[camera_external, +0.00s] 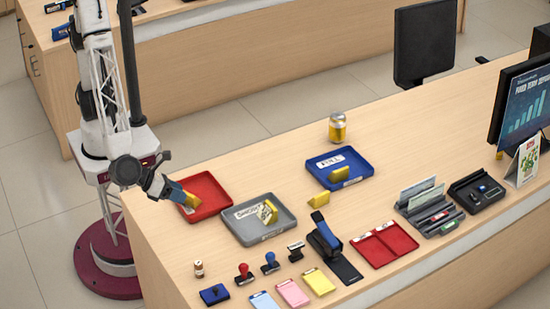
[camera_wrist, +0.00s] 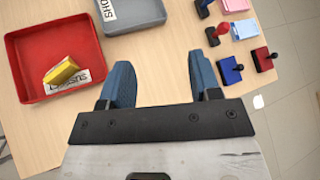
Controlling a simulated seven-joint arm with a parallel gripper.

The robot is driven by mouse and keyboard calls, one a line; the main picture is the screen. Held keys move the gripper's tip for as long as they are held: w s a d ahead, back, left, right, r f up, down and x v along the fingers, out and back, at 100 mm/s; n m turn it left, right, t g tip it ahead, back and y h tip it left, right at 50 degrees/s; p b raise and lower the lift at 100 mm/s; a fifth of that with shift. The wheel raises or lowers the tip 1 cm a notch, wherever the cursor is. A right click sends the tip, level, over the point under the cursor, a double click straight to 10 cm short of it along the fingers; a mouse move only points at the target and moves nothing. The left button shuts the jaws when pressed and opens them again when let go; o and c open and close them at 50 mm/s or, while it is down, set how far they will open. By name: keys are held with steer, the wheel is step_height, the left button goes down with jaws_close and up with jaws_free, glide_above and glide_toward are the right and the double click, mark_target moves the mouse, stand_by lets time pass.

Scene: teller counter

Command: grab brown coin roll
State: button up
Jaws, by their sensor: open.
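A small upright cylinder, whitish with a reddish-brown band (camera_external: 198,268), stands on the counter left of the red-handled stamp; it may be the brown coin roll, but it is too small to be sure. I do not see it in the wrist view, where my right finger may hide it. My gripper (camera_external: 172,190) is above the counter's left edge, near the red tray and well behind that cylinder. In the wrist view my gripper (camera_wrist: 160,75) has its two blue fingers wide apart, with only bare counter between them.
The red tray (camera_wrist: 28,92) holds a yellow bundle (camera_wrist: 62,72). A grey tray (camera_external: 236,235) and a blue tray (camera_external: 315,165) also hold yellow bundles.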

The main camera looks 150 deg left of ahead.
mark_target(195, 263)
steer(key=w+d+f+m+t, duration=0.1)
steer(key=w+d+f+m, duration=0.1)
steer(key=w+f, duration=0.2)
steer(key=w+d+f+m+t, duration=0.1)
steer(key=w+d+f+m, duration=0.1)
steer(key=f, duration=0.3)
steer(key=w+d+f+m+t, duration=0.2)
steer(key=w+f+m, duration=0.2)
steer(key=w+f, duration=0.1)
steer(key=shift+w+f, duration=0.1)
steer(key=shift+w, duration=0.2)
steer(key=shift+h, duration=0.3)
steer(key=shift+x, duration=1.3)
steer(key=shift+a, duration=0.1)
steer(key=shift+x, duration=2.5)
jaws_close()
